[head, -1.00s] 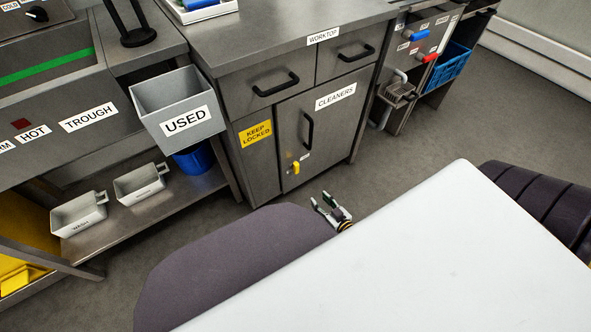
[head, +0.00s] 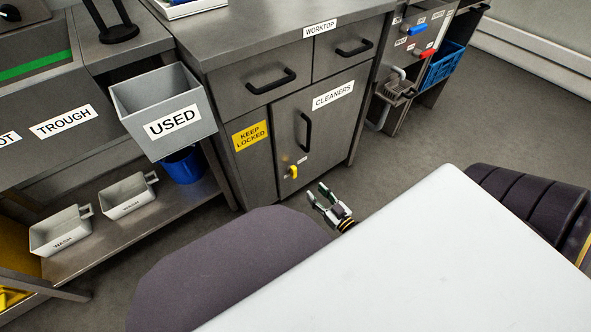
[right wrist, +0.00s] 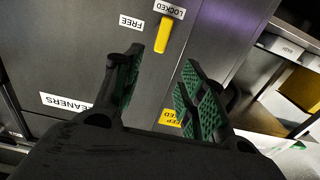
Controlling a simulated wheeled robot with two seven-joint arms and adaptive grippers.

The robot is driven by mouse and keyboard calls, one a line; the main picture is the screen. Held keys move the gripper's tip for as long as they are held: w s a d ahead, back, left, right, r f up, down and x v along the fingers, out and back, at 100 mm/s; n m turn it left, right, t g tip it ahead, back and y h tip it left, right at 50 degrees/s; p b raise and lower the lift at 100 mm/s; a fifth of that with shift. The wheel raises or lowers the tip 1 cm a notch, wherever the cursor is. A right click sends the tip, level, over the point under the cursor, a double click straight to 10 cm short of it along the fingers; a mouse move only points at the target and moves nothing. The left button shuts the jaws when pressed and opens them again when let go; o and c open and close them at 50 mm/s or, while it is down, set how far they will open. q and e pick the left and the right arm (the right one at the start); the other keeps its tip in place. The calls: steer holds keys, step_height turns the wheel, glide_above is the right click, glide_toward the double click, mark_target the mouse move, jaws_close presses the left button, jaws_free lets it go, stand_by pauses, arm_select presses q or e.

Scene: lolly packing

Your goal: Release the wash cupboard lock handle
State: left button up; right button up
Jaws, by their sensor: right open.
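The grey wash cupboard (head: 335,125) has a door labelled CLEANERS with a black bar handle. Its yellow lock handle (head: 292,172) sits low on the door near the left edge. In the right wrist view the lock handle (right wrist: 163,36) points at the LOCKED label, with the FREE label to its left. My right gripper (head: 319,194) is open and empty, in front of the cupboard and to the lower right of the lock handle. In the right wrist view its fingers (right wrist: 162,65) are spread, with the handle beyond and between them, apart from both. My left gripper is out of view.
A yellow KEEP LOCKED sign (head: 250,136) is left of the door. A grey USED bin (head: 165,110) hangs at the left, above a blue bucket (head: 187,164). White WASH scoops (head: 62,230) stand on the low shelf. Open floor lies right of the cupboard.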

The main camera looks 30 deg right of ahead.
mark_target(295, 171)
steer(key=shift+w, duration=0.1)
steer(key=w+b, duration=0.1)
steer(key=w, duration=0.3)
steer(key=w+b, duration=0.2)
steer(key=w, duration=0.2)
steer(key=w+a+b, duration=0.1)
steer(key=w, duration=0.3)
steer(key=shift+w+b, duration=0.1)
steer(key=shift+b, duration=0.3)
steer(key=shift+w, duration=0.65)
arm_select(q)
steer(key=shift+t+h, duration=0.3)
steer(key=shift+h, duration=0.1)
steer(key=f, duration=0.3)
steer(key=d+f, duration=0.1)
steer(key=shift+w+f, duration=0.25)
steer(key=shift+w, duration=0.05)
arm_select(e)
jaws_close()
